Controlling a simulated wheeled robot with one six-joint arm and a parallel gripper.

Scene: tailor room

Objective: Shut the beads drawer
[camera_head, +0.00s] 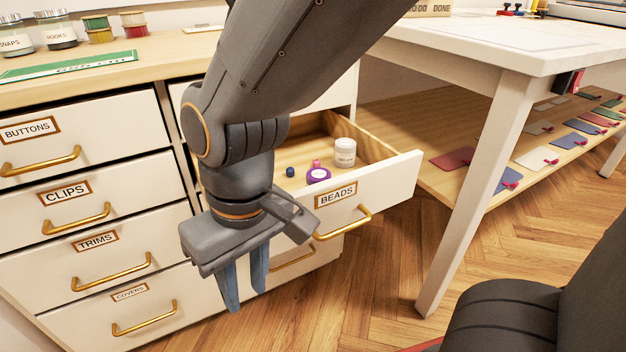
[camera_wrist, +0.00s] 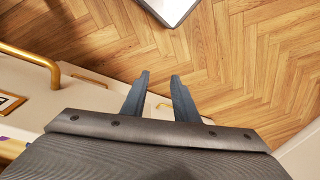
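The beads drawer (camera_head: 398,176) is pulled open from the white cabinet, with a BEADS label and a gold handle (camera_head: 345,224) on its front. Inside it are a white jar, a purple round item and small blue and pink pieces. The gold handle also shows at the left of the wrist view (camera_wrist: 35,62). My gripper (camera_head: 245,298) points down in front of the cabinet, to the left of the beads handle and apart from it. Its two blue-grey fingers (camera_wrist: 160,90) have a gap between them, with nothing held. My arm hides the drawer's left part.
Closed drawers labelled BUTTONS (camera_head: 28,130), CLIPS (camera_head: 65,193), TRIMS and COVERS stand at the left. A white table leg (camera_head: 474,200) stands to the right of the open drawer. Wooden floor (camera_head: 380,270) is clear in front.

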